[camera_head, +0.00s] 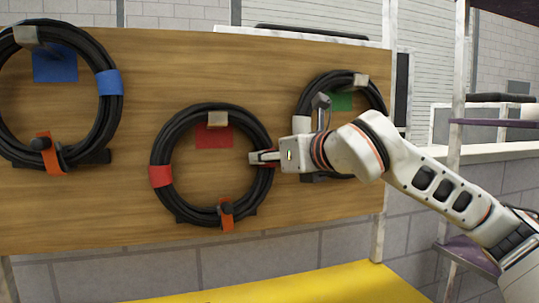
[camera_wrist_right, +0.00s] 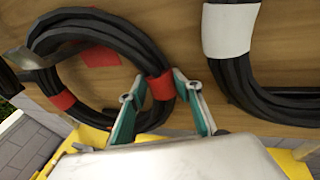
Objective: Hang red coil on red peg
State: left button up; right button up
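The red coil (camera_head: 161,176) is a ring of black cable with red bands, at the middle of the wooden board. Its top lies at the grey red-marked peg (camera_head: 217,118), in front of a red square (camera_head: 213,137); it looks hung there. An orange strap (camera_head: 227,220) is at its bottom. My right gripper (camera_head: 264,156) is at the coil's right side. In the right wrist view, its fingers (camera_wrist_right: 160,92) lie close on both sides of a red band, one inside the ring and one outside, and look shut on the coil. My left gripper is not in view.
A blue-banded coil (camera_head: 110,83) hangs at the left of the board (camera_head: 150,80). Another coil (camera_head: 306,98) hangs at the right by a green square, partly behind my right arm. A yellow surface (camera_head: 310,285) lies below. A metal rack (camera_head: 457,130) stands at the right.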

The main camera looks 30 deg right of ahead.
jog(key=shift+o, duration=0.6)
jog(key=shift+w+d+f, duration=0.25)
jog(key=shift+w+f, duration=0.35)
jog(key=shift+f, duration=0.2)
jog(key=shift+s+a+r, duration=0.15)
jog(key=shift+s+r, duration=0.05)
jog(key=shift+r, duration=0.1)
jog(key=shift+f, duration=0.2)
jog(key=shift+s+r, duration=0.2)
jog(key=shift+s, duration=0.2)
jog(key=s+r, duration=0.2)
jog(key=s, duration=0.9)
jog(key=shift+r, duration=0.2)
